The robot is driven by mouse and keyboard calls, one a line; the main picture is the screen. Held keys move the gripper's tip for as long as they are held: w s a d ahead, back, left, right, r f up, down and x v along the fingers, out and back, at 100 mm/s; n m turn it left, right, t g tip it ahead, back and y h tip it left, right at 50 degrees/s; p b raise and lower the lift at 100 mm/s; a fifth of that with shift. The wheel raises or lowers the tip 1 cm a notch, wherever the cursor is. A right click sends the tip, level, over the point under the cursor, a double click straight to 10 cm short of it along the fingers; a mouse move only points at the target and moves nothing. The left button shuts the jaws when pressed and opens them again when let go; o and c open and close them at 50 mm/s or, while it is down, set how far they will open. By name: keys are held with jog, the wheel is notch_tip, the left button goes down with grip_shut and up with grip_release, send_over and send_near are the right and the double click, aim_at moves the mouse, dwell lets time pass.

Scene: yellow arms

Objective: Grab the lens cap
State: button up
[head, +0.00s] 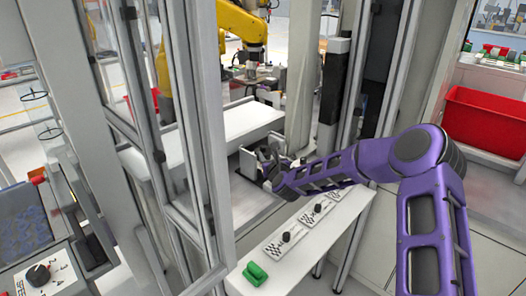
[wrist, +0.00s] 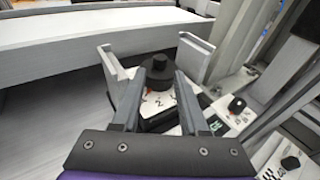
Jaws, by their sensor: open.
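My gripper (wrist: 160,82) is open, with one finger on each side of a black round, stepped piece (wrist: 157,66) in the wrist view. This piece looks like a cap or knob and stands upright on a white plate (wrist: 158,102) with printed numbers. I cannot tell for sure that it is the lens cap. It appears just beyond or between the fingertips, and contact cannot be made out. In the head view my gripper (head: 270,166) is at the end of my purple arm, inside the framed cell, and hides most of what is there.
Light grey upright walls (wrist: 195,55) flank the black piece. A white shelf (head: 310,225) in front carries dark knobs on patterned plates and a green block (head: 255,273). Metal posts (head: 205,120) stand close on the left. A white bench (head: 240,122) lies behind. A yellow robot arm (head: 240,20) is farther back.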

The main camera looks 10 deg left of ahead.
aim_at(264, 148)
jog(key=shift+p+x, duration=0.35)
jog(key=shift+x, duration=2.35)
jog(key=shift+r, duration=0.1)
grip_shut()
